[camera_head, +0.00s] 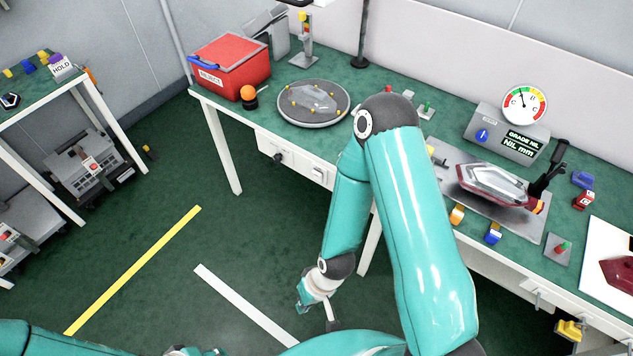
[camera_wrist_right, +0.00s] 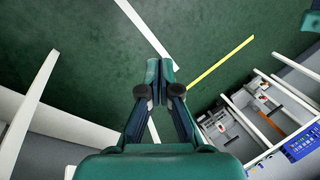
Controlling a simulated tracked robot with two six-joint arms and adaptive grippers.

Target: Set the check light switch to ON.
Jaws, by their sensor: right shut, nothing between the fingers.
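No readable label marks the check light switch, so I cannot tell which control it is. A white panel (camera_head: 297,160) under the bench's front edge carries a black knob (camera_head: 279,157) and a small white switch (camera_head: 317,171); their settings are too small to read. My right gripper (camera_head: 305,300) hangs low over the floor in front of the bench, away from the panel. In the right wrist view its fingers (camera_wrist_right: 160,68) are together and empty, over green floor. Parts of my left arm show at the bottom left; its gripper is out of sight.
The green bench (camera_head: 455,133) holds a red bin (camera_head: 229,65), a round turntable (camera_head: 314,104), a gauge box (camera_head: 503,133) and a lamp in a fixture (camera_head: 493,186). A side table (camera_head: 25,80) stands left. Floor between is clear, with yellow and white lines.

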